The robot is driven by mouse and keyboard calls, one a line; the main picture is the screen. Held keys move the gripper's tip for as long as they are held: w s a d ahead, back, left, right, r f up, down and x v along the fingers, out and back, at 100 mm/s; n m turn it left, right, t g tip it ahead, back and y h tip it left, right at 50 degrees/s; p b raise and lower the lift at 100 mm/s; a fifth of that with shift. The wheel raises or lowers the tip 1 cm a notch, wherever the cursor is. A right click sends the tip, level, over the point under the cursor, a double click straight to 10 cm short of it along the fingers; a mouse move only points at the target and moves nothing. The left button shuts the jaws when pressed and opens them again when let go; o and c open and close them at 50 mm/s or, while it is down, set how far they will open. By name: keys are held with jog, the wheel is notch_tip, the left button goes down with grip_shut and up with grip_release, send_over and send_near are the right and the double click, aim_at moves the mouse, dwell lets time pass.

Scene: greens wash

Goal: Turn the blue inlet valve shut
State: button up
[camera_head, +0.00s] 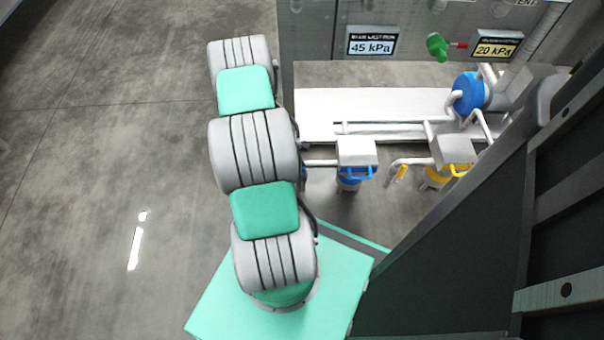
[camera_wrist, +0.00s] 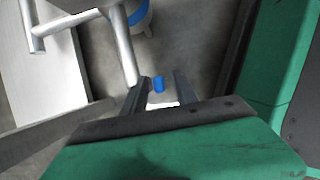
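A small blue piece (camera_wrist: 158,86), which looks like the blue inlet valve's handle, shows in the wrist view near the end of a pale pipe (camera_wrist: 124,45). My gripper (camera_wrist: 162,82) is open, with its two dark fingers on either side of the blue piece. The piece is nearer the left finger, with a gap to the right one; I cannot tell whether it touches the left finger. In the head view only a sliver of blue (camera_head: 303,171) shows at the pipe's left end, beside my arm. My arm hides the gripper and most of the valve there.
A blue-banded canister (camera_head: 349,182) and a yellow one (camera_head: 436,177) stand under grey heads. A yellow handle (camera_head: 402,172) sits on a bent pipe. A blue wheel (camera_head: 468,94), a green valve (camera_head: 437,46) and displays reading 45 kPa (camera_head: 371,47) and 20 kPa (camera_head: 497,49) are behind. Floor at left is clear.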

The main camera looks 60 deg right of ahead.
jog(key=shift+s+d+f, duration=0.1)
jog(key=shift+d+f, duration=0.05)
jog(key=shift+f, duration=0.35)
jog(key=c, duration=0.7)
grip_shut()
jog(key=shift+a, duration=0.2)
